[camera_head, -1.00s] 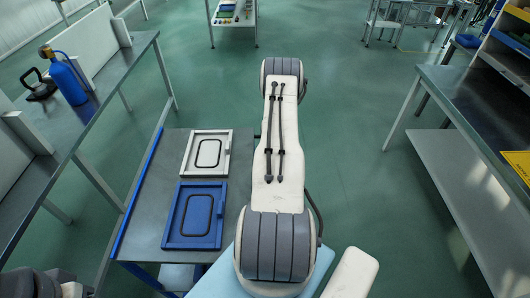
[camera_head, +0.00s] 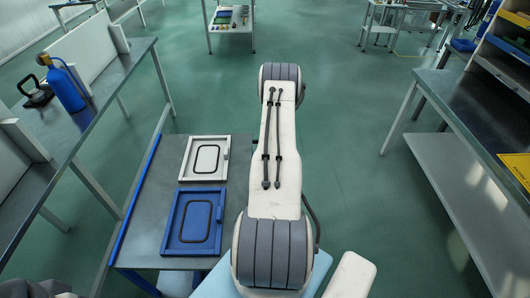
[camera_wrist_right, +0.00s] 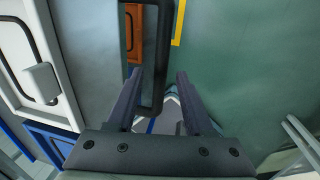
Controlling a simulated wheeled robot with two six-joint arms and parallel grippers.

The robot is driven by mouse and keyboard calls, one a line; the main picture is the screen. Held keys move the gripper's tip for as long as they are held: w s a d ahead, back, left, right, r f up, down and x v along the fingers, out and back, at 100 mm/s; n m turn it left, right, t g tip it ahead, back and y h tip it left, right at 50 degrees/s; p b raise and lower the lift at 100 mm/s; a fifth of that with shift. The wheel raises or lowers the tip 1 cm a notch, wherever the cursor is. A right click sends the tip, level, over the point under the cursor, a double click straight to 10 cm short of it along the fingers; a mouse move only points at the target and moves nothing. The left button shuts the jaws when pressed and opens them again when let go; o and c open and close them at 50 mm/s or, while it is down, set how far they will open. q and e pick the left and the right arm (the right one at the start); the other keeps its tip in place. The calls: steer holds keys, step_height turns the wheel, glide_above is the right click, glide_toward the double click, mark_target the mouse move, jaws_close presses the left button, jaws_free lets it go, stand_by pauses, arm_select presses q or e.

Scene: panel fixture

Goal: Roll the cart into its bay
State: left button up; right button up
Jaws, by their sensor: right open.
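The cart seems to be the low grey-topped table with a blue rail (camera_head: 137,207) along its left side, left of my right arm in the head view. It carries a white panel (camera_head: 187,158) and a blue panel (camera_head: 172,243), each with a dark loop. In the right wrist view my right gripper (camera_wrist_right: 158,74) is open. A dark bar handle (camera_wrist_right: 162,65) runs between its fingers, and I cannot tell if they touch it. The white panel (camera_wrist_right: 62,101) also shows there at left. My right arm hides the gripper in the head view. My left gripper is out of view.
A workbench with a blue bottle (camera_head: 67,88) stands at left. Another bench (camera_head: 455,112) with a lower shelf stands at right. Green floor (camera_head: 355,130) is clear between my right arm and that bench. In the wrist view, a yellow floor stripe (camera_wrist_right: 178,22) lies beyond an orange-brown panel (camera_wrist_right: 135,32).

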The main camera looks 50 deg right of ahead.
step_height(320, 180, up, 10)
steer(key=s+d+p, duration=0.1)
steer(key=p, duration=0.8)
steer(key=shift+s+f, duration=0.25)
